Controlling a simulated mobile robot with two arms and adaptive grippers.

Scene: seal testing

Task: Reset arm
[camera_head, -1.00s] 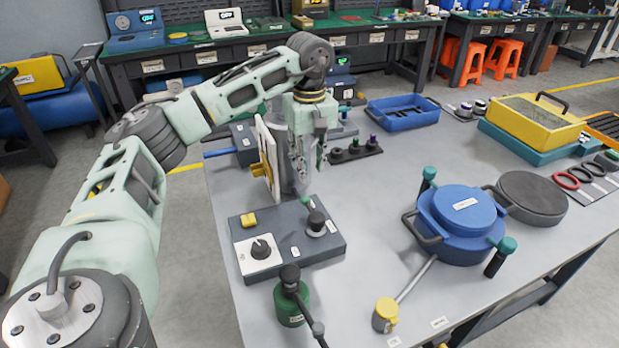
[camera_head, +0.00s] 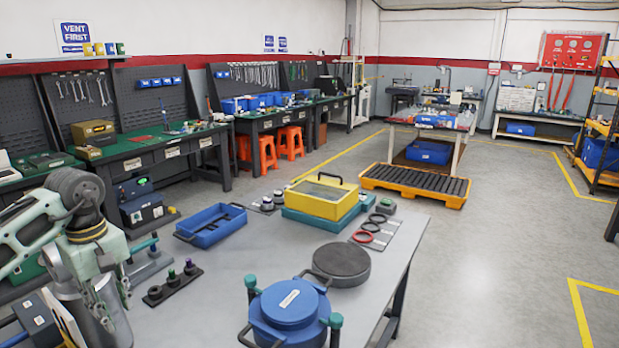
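My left gripper (camera_head: 104,308) hangs at the left edge of the head view, over the left side of the grey worktable (camera_head: 219,295), with its fingers pointing down. I cannot tell whether its fingers are apart or together, and I see nothing clearly held. A blue round vessel (camera_head: 288,308) with a lid and teal-topped clamps stands at the front of the table, to the right of the gripper. My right gripper is out of view.
A blue tray (camera_head: 211,225), a yellow case (camera_head: 321,197), a dark round disc (camera_head: 342,263) and red rings (camera_head: 366,231) lie on the table. A small rack with knobs (camera_head: 172,283) is near the gripper. Open floor (camera_head: 500,230) lies to the right.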

